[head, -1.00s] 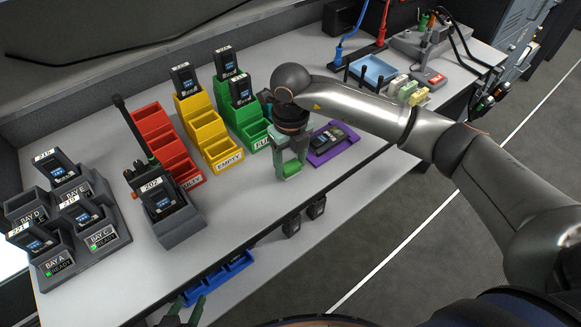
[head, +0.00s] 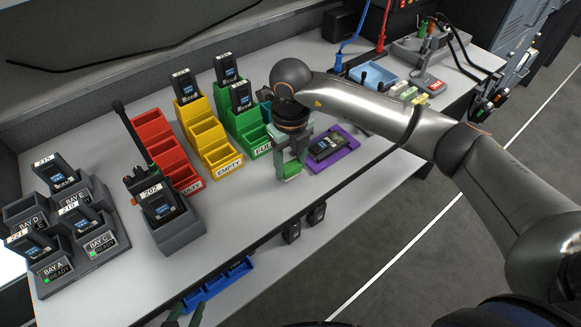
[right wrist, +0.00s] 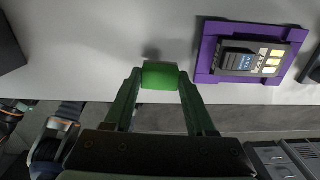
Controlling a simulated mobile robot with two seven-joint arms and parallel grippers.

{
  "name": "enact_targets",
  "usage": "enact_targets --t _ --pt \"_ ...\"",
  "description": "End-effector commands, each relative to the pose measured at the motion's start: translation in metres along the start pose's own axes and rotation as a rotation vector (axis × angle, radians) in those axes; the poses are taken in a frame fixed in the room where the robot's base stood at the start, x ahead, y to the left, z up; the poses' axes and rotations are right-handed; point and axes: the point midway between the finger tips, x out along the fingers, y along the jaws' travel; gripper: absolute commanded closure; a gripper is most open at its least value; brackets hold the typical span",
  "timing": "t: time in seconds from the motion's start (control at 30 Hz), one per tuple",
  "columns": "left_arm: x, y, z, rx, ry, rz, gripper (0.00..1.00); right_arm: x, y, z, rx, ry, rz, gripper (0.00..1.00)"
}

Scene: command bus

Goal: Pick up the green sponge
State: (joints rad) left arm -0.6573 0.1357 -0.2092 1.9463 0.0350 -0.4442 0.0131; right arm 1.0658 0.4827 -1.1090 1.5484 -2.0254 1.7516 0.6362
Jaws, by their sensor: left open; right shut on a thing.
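The green sponge (right wrist: 160,76) is a small bright green block between the fingertips of my right gripper (right wrist: 158,82) in the right wrist view. In the head view my right gripper (head: 290,168) points down over the front part of the table, shut on the sponge (head: 292,173). A small shadow shows on the table beyond the sponge in the wrist view; I cannot tell how far above the table it is. My left gripper (head: 184,318) is open and empty at the bottom edge of the head view, low in front of the table, mostly cut off.
A purple tray (head: 343,157) with a dark device lies just right of my right gripper. Green bins (head: 258,146), yellow bins (head: 222,158) and red bins (head: 185,178) stand behind and left. A radio charger (head: 178,230) stands further left. A blue rack (head: 218,285) hangs below the front edge.

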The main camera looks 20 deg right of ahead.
Motion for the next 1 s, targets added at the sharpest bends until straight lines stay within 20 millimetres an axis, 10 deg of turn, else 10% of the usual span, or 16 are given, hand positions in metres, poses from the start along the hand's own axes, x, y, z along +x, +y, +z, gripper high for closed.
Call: enact_targets --t 0.33,0.6,1.0 --pt "0.001 0.002 0.0 0.0 0.0 0.003 0.5 -0.074 0.048 -0.022 -0.009 -0.007 -0.001 0.96" --pt "0.003 0.003 0.002 0.0 -0.001 0.007 0.5 -0.099 0.104 -0.049 -0.007 -0.004 0.0 0.96" --pt "0.004 0.004 0.001 0.0 0.0 0.01 0.5 -0.111 0.127 -0.061 -0.001 -0.001 -0.001 0.96"
